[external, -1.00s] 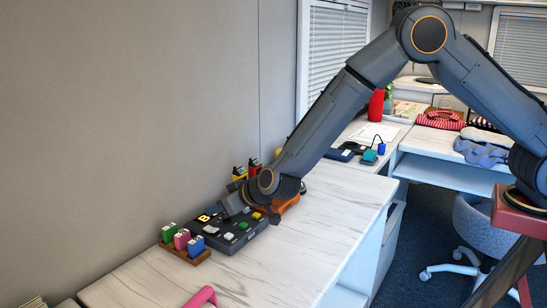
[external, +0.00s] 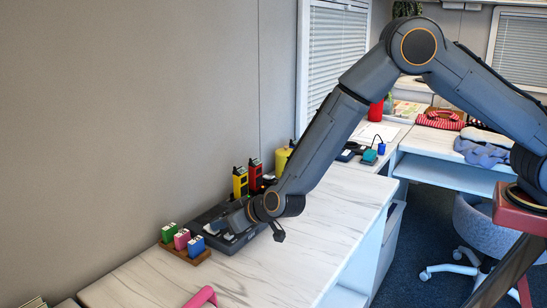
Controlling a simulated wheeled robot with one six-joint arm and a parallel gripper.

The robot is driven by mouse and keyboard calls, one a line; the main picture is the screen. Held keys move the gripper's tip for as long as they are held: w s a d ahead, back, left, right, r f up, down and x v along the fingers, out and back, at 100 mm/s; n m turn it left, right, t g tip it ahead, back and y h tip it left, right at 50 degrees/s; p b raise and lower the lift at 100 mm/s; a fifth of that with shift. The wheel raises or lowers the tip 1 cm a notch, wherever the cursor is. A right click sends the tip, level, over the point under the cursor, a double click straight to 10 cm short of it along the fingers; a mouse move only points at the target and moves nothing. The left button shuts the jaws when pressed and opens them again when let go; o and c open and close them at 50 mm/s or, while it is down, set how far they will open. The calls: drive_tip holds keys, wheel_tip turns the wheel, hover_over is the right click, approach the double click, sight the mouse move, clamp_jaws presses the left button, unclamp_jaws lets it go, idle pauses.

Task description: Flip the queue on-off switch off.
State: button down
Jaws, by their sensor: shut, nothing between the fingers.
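A dark control box (external: 242,243) with light and coloured keys lies on the marble-patterned counter against the wall. I cannot tell whether the fingertips touch the box.
A wooden holder (external: 201,259) with green, pink and blue blocks stands just left of the box. Yellow (external: 240,183) and red (external: 255,174) handheld devices stand behind it by the wall. The counter (external: 310,245) right of the box is clear.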

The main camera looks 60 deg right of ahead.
drive_tip(key=shift+s, duration=0.1)
drive_tip(key=shift+r+p, duration=0.7)
drive_tip(key=shift+r+p, duration=0.5)
drive_tip(key=shift+r, duration=0.1)
wheel_tip(320, 180, up, 3)
drive_tip(key=shift+p, duration=1.25)
drive_tip(key=s+r+b, duration=0.2)
drive_tip(key=s+r, duration=0.1)
drive_tip(key=s, duration=0.6)
